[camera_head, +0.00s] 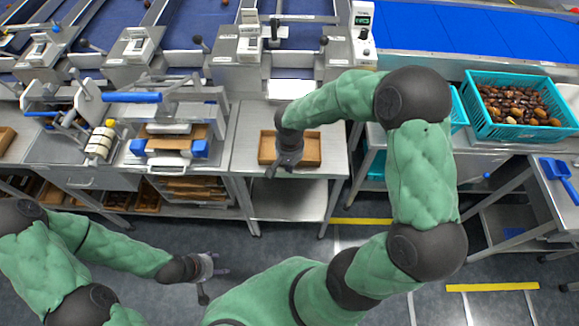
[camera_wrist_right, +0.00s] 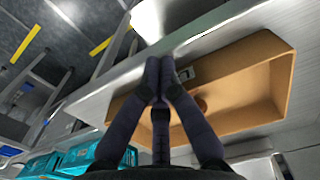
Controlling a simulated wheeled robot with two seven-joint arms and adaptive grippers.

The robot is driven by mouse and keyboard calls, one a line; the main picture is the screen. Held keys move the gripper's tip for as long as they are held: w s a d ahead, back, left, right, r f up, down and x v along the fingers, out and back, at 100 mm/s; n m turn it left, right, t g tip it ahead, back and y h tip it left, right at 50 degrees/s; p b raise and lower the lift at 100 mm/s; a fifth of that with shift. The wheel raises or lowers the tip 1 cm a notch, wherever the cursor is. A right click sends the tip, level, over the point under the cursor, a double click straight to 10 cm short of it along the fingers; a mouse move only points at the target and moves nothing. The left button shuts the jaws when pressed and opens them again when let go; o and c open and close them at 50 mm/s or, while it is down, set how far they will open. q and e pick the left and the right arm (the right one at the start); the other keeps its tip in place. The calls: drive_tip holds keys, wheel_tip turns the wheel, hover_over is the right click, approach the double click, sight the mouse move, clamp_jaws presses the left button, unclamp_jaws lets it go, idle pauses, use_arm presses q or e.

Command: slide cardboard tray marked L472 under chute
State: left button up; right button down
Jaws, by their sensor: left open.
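A shallow brown cardboard tray (camera_head: 312,151) lies on the metal bench, just in front of a bright white chute-like outlet (camera_head: 290,89). It looks empty in the head view, and no marking on it is readable. In the right wrist view the tray (camera_wrist_right: 262,75) shows a small label holder (camera_wrist_right: 186,74) on its near wall. My right gripper (camera_head: 272,172) is at the tray's left front side. Its fingers (camera_wrist_right: 160,62) are closed together by that wall; I cannot tell whether they touch it. My left gripper (camera_head: 208,280) is open and empty over the floor, away from the bench.
Teal crates, one full of dates (camera_head: 520,100), stand at the right. A clamp-like station with blue handles (camera_head: 165,145) is on the bench to the left. Shelves below hold several brown trays (camera_head: 195,187). Bare bench (camera_head: 250,135) surrounds the tray, with a blue scoop (camera_head: 556,170) far right.

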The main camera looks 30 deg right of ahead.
drive_tip(key=shift+w, duration=0.1)
drive_tip(key=w+d, duration=0.3)
drive_tip(key=w, duration=0.1)
drive_tip(key=w+d, duration=0.3)
drive_tip(key=w, duration=0.2)
drive_tip(key=w+d, duration=0.3)
drive_tip(key=w, duration=0.2)
drive_tip(key=shift+w, duration=0.1)
drive_tip(key=shift+a, duration=0.1)
